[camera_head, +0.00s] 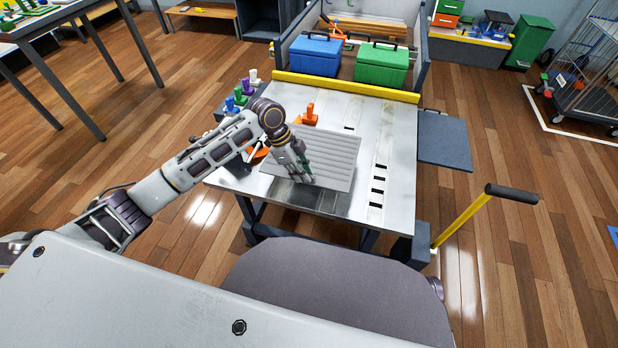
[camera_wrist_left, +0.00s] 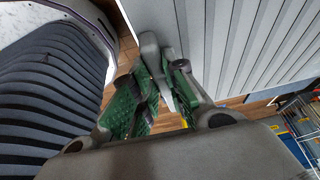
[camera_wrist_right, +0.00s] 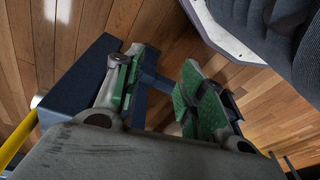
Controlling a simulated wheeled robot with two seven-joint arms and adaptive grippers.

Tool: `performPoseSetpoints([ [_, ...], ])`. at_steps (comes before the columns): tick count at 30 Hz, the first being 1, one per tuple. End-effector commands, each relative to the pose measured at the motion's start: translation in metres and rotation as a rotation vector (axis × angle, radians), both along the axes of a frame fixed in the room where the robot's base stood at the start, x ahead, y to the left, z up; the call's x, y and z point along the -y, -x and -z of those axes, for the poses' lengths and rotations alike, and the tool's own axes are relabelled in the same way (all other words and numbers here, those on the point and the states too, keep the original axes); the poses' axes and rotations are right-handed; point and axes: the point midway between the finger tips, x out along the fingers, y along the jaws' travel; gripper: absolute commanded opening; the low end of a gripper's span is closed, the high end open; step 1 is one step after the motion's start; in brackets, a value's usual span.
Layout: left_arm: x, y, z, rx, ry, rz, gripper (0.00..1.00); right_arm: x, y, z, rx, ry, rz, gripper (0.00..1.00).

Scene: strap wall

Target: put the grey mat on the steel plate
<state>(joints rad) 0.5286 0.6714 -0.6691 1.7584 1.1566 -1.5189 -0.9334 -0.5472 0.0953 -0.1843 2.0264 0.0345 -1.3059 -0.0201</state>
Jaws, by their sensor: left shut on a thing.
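The grey ribbed mat (camera_head: 335,152) is over the front middle of the workbench top. My left gripper (camera_head: 303,178) is shut on the mat's near edge. In the left wrist view the mat (camera_wrist_left: 235,40) runs up from beside the closed green fingers (camera_wrist_left: 165,95). A darker, shiny steel plate (camera_head: 325,203) shows in front of and below the mat; the mat hides the rest of it. I cannot tell whether they touch. My right gripper (camera_wrist_right: 155,90) is open and empty, with only floor and bench parts behind it; it is out of the head view.
An orange-handled tool (camera_head: 310,115) stands behind the mat. Blue (camera_head: 316,55) and green (camera_head: 381,64) boxes stand beyond the yellow bar (camera_head: 345,86). The slotted right side of the bench top (camera_head: 390,150) is clear. A yellow handle (camera_head: 465,218) rises at the right.

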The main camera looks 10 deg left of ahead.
Motion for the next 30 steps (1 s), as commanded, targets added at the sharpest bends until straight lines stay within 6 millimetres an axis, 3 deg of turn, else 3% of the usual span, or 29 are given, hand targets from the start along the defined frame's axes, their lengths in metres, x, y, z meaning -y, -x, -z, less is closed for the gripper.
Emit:
performPoseSetpoints([
  [13,0.0,0.0,0.054,0.0,0.001,0.0,0.0,-0.004,-0.008,-0.016,0.038,-0.017,-0.002,0.4],
  [19,0.0,0.0,0.059,0.001,0.001,0.001,0.0,-0.006,-0.01,-0.026,0.052,-0.023,-0.002,0.4],
  [30,0.0,0.0,0.066,0.001,0.0,0.0,0.0,-0.005,0.0,-0.017,0.029,-0.02,-0.003,0.4],
])
